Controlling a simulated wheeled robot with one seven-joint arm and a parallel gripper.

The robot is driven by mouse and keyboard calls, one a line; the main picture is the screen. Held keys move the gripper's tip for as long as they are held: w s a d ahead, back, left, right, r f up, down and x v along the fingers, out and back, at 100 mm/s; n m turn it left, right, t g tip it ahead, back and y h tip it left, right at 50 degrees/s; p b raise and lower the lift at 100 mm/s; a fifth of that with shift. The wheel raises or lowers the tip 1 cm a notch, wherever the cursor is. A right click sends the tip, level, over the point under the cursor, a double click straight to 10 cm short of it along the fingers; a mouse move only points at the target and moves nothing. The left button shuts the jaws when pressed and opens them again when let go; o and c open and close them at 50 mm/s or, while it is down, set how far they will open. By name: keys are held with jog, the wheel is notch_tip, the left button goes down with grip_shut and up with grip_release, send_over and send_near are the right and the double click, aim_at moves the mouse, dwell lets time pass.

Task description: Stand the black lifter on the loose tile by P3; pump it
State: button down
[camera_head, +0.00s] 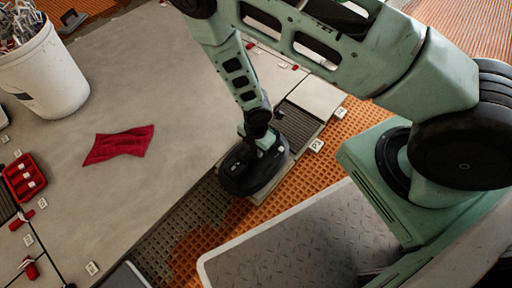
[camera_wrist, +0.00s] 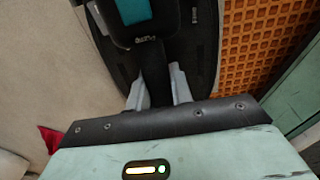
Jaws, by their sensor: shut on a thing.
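The black lifter (camera_head: 240,172) has a black oval base and stands low at the end of my arm, over a pale tile (camera_head: 268,189) whose edge shows beneath it. My gripper (camera_wrist: 160,92) is shut on the lifter's black handle in the wrist view. There the lifter's dark base (camera_wrist: 194,70) lies beyond the fingers, with a teal patch on its top. In the head view the lifter and my wrist hide most of the tile. The P3 label (camera_head: 316,146) sits to the right of the tile. I cannot tell whether the base presses fully on the tile.
A white bucket (camera_head: 42,65) of clips stands at the upper left. A red cloth (camera_head: 119,145) lies on the large grey tiles, and a red tray (camera_head: 25,177) is at the left edge. Orange matting (camera_head: 337,140) and grey trowelled mortar (camera_head: 170,228) lie around the tile.

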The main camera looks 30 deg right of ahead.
jog(key=c, duration=1.2)
grip_release()
jog(key=shift+o, duration=0.2)
jog(key=shift+r, duration=0.1)
notch_tip(320, 180, up, 17)
jog(key=p, duration=0.9)
jog(key=shift+r, duration=0.15)
